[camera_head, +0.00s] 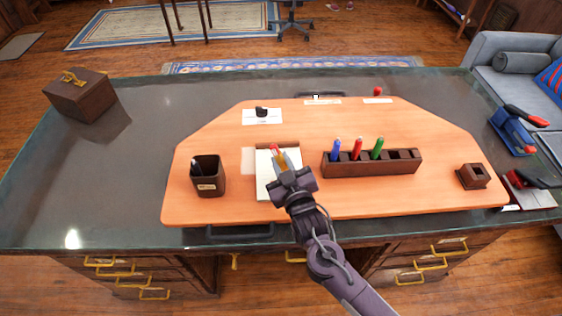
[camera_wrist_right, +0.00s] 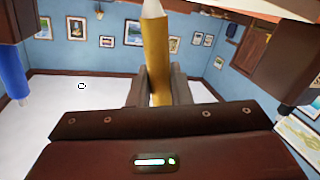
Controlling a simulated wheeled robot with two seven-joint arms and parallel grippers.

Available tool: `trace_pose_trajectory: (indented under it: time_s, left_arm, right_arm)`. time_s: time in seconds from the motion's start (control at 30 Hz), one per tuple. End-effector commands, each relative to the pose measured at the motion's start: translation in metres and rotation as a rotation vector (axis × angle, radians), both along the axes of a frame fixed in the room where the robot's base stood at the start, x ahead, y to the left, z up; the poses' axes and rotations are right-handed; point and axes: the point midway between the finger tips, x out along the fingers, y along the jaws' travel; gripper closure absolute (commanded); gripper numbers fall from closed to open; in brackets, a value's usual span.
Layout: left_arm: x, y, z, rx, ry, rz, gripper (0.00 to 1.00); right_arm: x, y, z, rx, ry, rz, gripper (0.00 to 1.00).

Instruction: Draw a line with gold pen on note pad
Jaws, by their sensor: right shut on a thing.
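My right gripper (camera_head: 285,172) is shut on the gold pen. The pen (camera_wrist_right: 155,50) stands up between the two fingers in the right wrist view, with a pale end at the top. In the head view the gripper is over the right part of the note pad (camera_head: 264,185), a white pad with a brown top edge lying on the orange board. The gripper hides part of the pad, and I cannot tell whether the pen touches it. No line shows on the visible paper. My left gripper is not in view.
A dark holder (camera_head: 400,164) with blue, red and green pens stands right of the pad. A dark cup (camera_head: 209,178) stands left. A small dark block (camera_head: 472,176) is at the board's right end. A wooden box (camera_head: 80,97) sits at the desk's far left.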

Motion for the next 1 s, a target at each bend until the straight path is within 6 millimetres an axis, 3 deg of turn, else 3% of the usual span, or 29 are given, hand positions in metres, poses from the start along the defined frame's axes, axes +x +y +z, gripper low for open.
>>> trace_pose_trajectory:
  time_s: [1.0]
  left_arm:
    - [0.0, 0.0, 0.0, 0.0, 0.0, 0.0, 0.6]
  right_arm:
    - [-0.001, 0.027, -0.001, 0.0, 0.0, 0.001, 1.0]
